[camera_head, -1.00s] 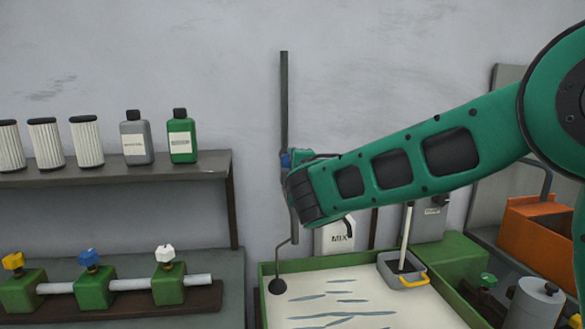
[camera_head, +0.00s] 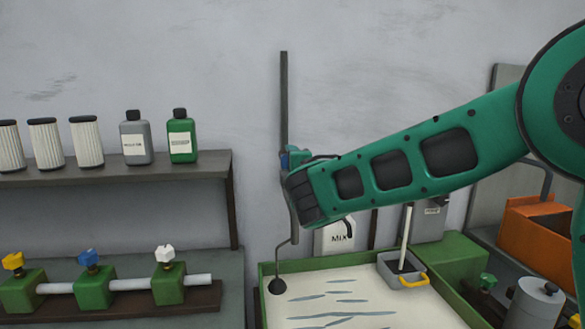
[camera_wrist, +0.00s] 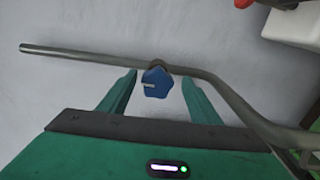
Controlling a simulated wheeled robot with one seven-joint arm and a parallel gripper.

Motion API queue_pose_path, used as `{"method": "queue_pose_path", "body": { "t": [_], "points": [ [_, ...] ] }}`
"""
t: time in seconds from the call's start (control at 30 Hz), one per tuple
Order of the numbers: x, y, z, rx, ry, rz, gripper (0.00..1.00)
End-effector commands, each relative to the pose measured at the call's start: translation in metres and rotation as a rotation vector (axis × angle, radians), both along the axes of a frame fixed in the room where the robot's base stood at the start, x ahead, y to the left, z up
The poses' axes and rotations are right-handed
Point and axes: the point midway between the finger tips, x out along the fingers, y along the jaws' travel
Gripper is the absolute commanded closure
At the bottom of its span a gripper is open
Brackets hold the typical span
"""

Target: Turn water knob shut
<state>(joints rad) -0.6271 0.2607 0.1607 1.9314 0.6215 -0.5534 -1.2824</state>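A blue knob (camera_wrist: 157,82) with a pale mark sits on a thin grey pipe (camera_wrist: 95,56) in front of the wall. My gripper (camera_wrist: 159,77) is open, with one green finger on each side of the knob and a visible gap to both. In the head view the knob shows as a small blue patch (camera_head: 284,160) on the upright pipe (camera_head: 284,100). My forearm and wrist hide much of the gripper there.
Valves with yellow, blue (camera_head: 89,258) and white knobs stand at lower left, below a shelf (camera_head: 130,173) with filters and bottles. A green-rimmed tray (camera_head: 262,297) lies below my arm. A grey container (camera_head: 403,283) stands in it. An orange bin (camera_head: 538,240) is at right.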

Motion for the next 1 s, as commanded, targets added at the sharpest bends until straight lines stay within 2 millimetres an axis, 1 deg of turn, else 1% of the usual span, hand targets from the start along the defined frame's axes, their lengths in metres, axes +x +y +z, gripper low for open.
{"method": "queue_pose_path", "body": {
  "t": [0.17, 0.27, 0.37, 0.7, 0.83, 1.0],
  "points": [
    [0.0, -0.001, 0.002, 0.002, -0.003, -0.001, 0.42],
    [-0.005, -0.001, 0.002, 0.002, -0.003, 0.0, 0.42],
    [-0.016, -0.004, 0.003, 0.001, -0.004, 0.0, 0.42],
    [-0.075, -0.02, 0.002, 0.001, -0.003, 0.002, 0.42],
    [-0.092, -0.025, 0.001, 0.0, -0.001, 0.002, 0.42],
    [-0.102, -0.028, 0.0, 0.001, -0.001, 0.0, 0.42]
  ]
}}
